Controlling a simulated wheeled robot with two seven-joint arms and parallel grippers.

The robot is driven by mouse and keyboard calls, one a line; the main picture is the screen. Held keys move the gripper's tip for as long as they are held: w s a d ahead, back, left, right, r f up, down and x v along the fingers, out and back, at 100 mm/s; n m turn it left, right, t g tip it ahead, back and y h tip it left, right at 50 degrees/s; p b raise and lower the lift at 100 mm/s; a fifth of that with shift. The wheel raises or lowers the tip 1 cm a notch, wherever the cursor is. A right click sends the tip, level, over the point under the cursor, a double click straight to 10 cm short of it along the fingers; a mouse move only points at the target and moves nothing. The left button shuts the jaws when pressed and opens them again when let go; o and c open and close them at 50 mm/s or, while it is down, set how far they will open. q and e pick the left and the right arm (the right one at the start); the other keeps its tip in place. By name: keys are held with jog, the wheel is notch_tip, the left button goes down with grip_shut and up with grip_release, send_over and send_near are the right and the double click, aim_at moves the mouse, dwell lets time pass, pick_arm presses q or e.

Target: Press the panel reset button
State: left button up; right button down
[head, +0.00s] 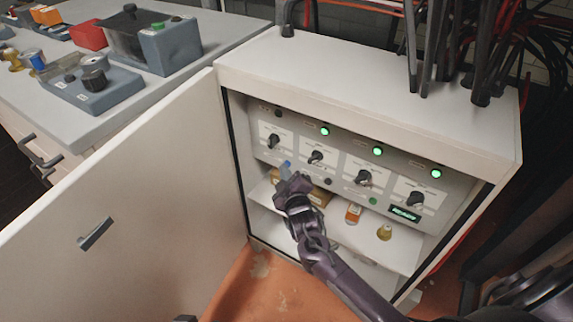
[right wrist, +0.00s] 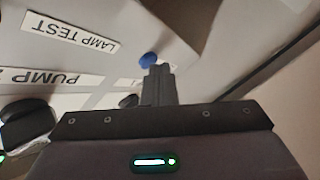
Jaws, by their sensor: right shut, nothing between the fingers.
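The control panel (head: 345,170) is inside an open white cabinet. A small blue button (head: 287,164) is at its lower left; it also shows in the right wrist view (right wrist: 148,60). I cannot read a reset label on it. My right gripper (head: 286,177) is shut and empty, its fingertips just in front of the blue button. In the right wrist view the closed fingers (right wrist: 157,84) point at the button and overlap its lower edge; whether they touch it I cannot tell. An upside-down LAMP TEST label (right wrist: 70,34) is nearby.
Several black knobs (head: 364,178) and lit green lamps (head: 377,151) are on the panel. A shelf below holds an orange-labelled bottle (head: 353,213) and a yellowish flask (head: 384,232). The open cabinet door (head: 140,225) stands at left. A workbench (head: 135,105) is behind it.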

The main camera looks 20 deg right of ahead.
jog(key=shift+s+a+p, duration=0.4)
jog(key=shift+s+a, duration=0.05)
jog(key=shift+a, duration=0.1)
jog(key=s+a+p, duration=0.1)
jog(key=a, duration=0.1)
jog(key=s+a+p, duration=0.1)
jog(key=s+a, duration=0.1)
dwell(0.5)
dwell(0.6)
